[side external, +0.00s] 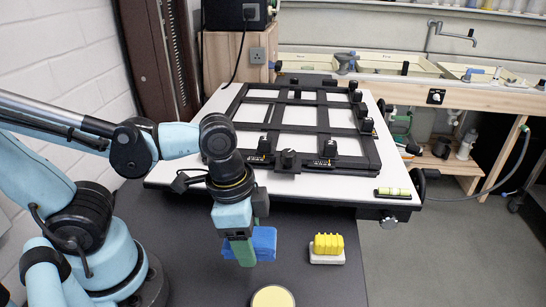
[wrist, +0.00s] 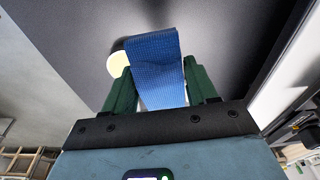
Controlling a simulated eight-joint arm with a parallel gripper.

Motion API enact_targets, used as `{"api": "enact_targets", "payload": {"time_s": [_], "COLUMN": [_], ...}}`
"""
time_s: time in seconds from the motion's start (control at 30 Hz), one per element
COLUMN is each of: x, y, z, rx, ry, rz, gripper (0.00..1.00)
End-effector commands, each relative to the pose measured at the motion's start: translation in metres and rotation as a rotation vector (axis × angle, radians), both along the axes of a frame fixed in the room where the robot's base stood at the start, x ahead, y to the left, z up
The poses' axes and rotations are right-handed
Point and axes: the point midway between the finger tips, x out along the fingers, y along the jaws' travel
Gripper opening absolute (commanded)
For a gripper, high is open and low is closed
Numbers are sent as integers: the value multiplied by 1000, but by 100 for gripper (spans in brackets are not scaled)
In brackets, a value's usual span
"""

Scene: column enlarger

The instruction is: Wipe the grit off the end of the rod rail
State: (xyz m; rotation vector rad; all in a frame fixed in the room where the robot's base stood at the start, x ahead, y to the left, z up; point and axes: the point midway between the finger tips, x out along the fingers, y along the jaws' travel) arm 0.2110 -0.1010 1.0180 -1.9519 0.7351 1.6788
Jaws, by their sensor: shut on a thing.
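My gripper (side external: 243,250) has green fingers and points down over the dark table in front of the white board. It is shut on a blue cloth (side external: 264,242), which sticks out to the right of the fingers. In the wrist view the cloth (wrist: 155,62) fills the space between the two green fingers (wrist: 160,82) and extends beyond their tips. A black frame with crossing bars (side external: 322,134) and several knobs lies on the white board (side external: 185,172), behind my gripper. I cannot tell which bar is the rod rail, and no grit can be made out.
A yellow ribbed block (side external: 328,243) sits on a white base (side external: 326,259) to the right of my gripper. A round cream-topped thing (side external: 272,297) stands at the front edge of view. A spirit level (side external: 393,192) lies on the board's front right corner. Dark table (side external: 185,260) between is bare.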

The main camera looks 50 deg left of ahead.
Motion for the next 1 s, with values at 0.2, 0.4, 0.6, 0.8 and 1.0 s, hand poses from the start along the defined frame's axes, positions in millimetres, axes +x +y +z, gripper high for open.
{"api": "enact_targets", "payload": {"time_s": [0.2,0.4,0.6,0.8,1.0], "x": [23,38,46,47,47], "y": [24,42,51,52,52], "z": [-19,-34,-41,-49,-67], "rx": [-1,0,-1,-1,-1], "ry": [1,0,1,0,1], "rz": [6,3,0,-2,-1], "gripper": [33,33,33,33,33]}}
